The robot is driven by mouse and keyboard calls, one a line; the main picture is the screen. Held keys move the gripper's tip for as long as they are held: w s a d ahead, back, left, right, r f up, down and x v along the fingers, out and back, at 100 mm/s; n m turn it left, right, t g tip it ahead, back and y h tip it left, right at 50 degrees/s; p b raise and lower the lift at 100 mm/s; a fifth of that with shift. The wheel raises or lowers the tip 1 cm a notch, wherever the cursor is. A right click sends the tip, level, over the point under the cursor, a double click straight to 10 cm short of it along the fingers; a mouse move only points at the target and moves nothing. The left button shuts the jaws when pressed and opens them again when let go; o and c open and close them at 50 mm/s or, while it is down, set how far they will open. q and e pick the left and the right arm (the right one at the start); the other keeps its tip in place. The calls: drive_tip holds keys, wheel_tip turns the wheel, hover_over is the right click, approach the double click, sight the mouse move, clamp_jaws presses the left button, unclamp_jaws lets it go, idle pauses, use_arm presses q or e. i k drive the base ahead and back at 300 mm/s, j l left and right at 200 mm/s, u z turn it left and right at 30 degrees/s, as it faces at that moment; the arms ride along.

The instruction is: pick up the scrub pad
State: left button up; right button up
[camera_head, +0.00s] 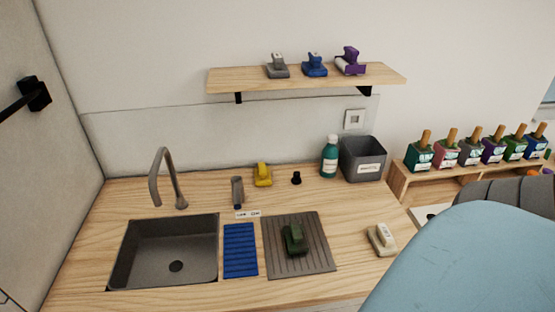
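Several small handled blocks look like scrubbers, and I cannot tell which one is the scrub pad. A dark green one (294,240) sits on the grey ribbed mat (318,262) right of the sink. A yellow one (262,176) stands at the back of the counter. A cream one (382,240) lies at the counter's right side. A grey one (278,67), a blue one (315,66) and a purple one (350,62) stand on the wall shelf (235,80). Neither of my grippers is in view.
A dark sink (165,250) with a tap (167,180) is at left, beside a blue ribbed mat (240,250). A teal bottle (330,157) and grey bin (362,158) stand at the back. A light blue rounded surface (470,265) blocks the lower right.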

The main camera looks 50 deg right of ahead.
sight(295, 238)
drive_tip(key=i+j+z, duration=0.1)
drive_tip(key=z, duration=0.3)
drive_tip(key=j+z, duration=0.2)
drive_tip(key=z, duration=0.2)
drive_tip(key=j+z, duration=0.2)
drive_tip(key=z, duration=0.15)
drive_tip(key=i, duration=0.05)
